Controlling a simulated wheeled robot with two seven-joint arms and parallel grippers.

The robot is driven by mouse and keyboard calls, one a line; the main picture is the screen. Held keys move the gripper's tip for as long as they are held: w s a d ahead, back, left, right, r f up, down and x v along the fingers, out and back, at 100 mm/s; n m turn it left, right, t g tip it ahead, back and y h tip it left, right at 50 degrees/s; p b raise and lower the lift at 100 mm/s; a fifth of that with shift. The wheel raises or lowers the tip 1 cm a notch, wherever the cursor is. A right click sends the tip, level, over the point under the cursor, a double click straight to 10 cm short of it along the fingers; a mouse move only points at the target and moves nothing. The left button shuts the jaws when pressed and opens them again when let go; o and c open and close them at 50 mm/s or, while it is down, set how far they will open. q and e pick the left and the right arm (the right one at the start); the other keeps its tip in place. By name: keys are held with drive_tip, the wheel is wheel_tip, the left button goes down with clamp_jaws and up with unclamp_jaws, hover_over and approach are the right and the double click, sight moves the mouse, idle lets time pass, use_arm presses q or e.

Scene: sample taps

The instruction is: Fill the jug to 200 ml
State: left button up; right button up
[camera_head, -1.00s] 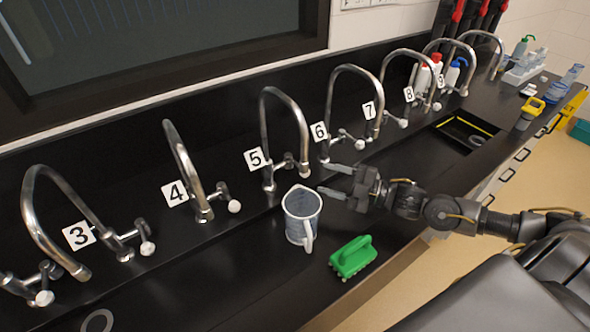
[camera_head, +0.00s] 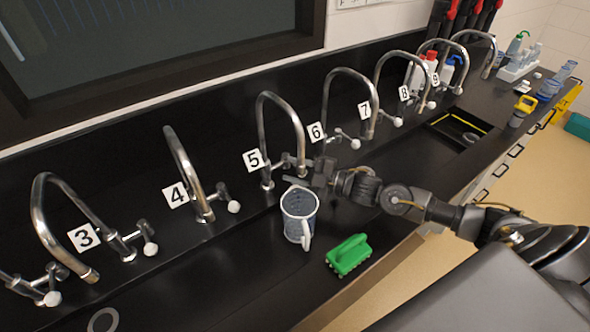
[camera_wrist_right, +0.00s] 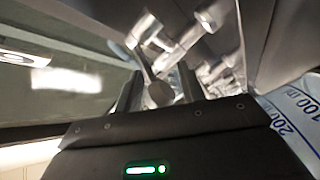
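The clear measuring jug (camera_head: 298,228) stands upright on the black worktop below and in front of tap 5 (camera_head: 263,125). Its handle faces the front. At the right edge of the right wrist view, the jug (camera_wrist_right: 296,118) shows its 100 and 200 ml marks. I see no clear water level or stream. My right gripper (camera_head: 306,178) is at tap 5's valve, just above and behind the jug. In the wrist view its fingers stand apart with a round knob (camera_wrist_right: 160,94) between them; I cannot tell if they touch it. My left gripper is not in view.
A green brush (camera_head: 349,255) lies right of the jug. Tap 4 (camera_head: 186,170) and tap 3 (camera_head: 62,235) stand to the left, tap 6 (camera_head: 350,72) and more to the right. A sink opening (camera_head: 462,130) and bottles are farther right. The front worktop is mostly clear.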

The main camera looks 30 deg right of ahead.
clamp_jaws()
drive_tip(key=shift+d+f+b, duration=0.1)
drive_tip(key=shift+f+b, duration=0.05)
drive_tip(key=shift+b, duration=0.15)
drive_tip(key=n+g+y+b, duration=0.1)
drive_tip(key=d+n+g+y+b, duration=0.1)
drive_tip(key=b, duration=0.1)
drive_tip(key=shift+w+f+g, duration=0.1)
drive_tip(key=shift+g, duration=0.2)
drive_tip(key=shift+d+n+y+b, duration=0.15)
drive_tip(key=shift+n+y+b, duration=0.15)
drive_tip(key=shift+y+b, duration=0.1)
drive_tip(key=shift+r+g, duration=0.25)
drive_tip(key=shift+g, duration=0.15)
drive_tip(key=shift+o, duration=1.3)
unclamp_jaws()
